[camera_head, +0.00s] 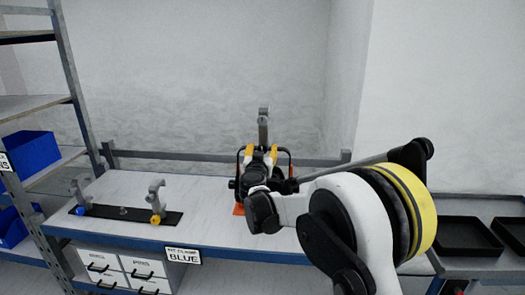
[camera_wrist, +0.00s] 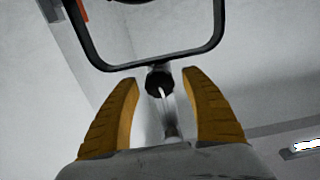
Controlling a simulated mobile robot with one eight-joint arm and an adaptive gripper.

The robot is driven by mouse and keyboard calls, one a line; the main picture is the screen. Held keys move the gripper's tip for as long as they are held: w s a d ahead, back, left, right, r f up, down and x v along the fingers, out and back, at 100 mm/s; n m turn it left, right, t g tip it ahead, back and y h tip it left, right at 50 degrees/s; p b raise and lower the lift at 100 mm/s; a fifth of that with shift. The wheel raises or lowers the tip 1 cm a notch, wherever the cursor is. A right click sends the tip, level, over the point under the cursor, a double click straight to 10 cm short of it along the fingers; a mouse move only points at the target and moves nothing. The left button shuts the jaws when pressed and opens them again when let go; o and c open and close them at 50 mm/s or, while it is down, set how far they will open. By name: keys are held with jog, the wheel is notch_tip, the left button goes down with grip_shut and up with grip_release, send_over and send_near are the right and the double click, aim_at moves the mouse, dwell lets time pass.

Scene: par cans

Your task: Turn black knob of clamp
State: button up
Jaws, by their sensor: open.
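A grey metal clamp (camera_head: 263,122) stands upright above a par can with a black U-shaped yoke (camera_head: 289,160) on the bench. The par can's body is mostly hidden behind my arm. My gripper (camera_head: 261,151) is in front of the clamp and yoke, with its yellow fingers open. In the wrist view, a round black knob (camera_wrist: 159,82) lies between the open fingertips, with a visible gap on both sides. The grey clamp (camera_wrist: 171,118) is partly seen beyond it, and the black yoke (camera_wrist: 150,66) crosses the top.
On the bench (camera_head: 125,188), a black mat (camera_head: 110,211) at the left bears two more clamps, one with a blue knob (camera_head: 80,210), one with a yellow knob (camera_head: 156,219). Black trays (camera_head: 465,236) lie at the right.

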jog(key=c, duration=1.2)
jog(key=shift+n, duration=0.3)
jog(key=n, duration=1)
jog(key=shift+a+n, duration=0.1)
jog(key=shift+n, duration=0.3)
jog(key=n, duration=0.5)
jog(key=shift+f, duration=0.1)
jog(key=n, duration=0.5)
jog(key=shift+f, duration=0.1)
jog(key=shift+n, duration=0.3)
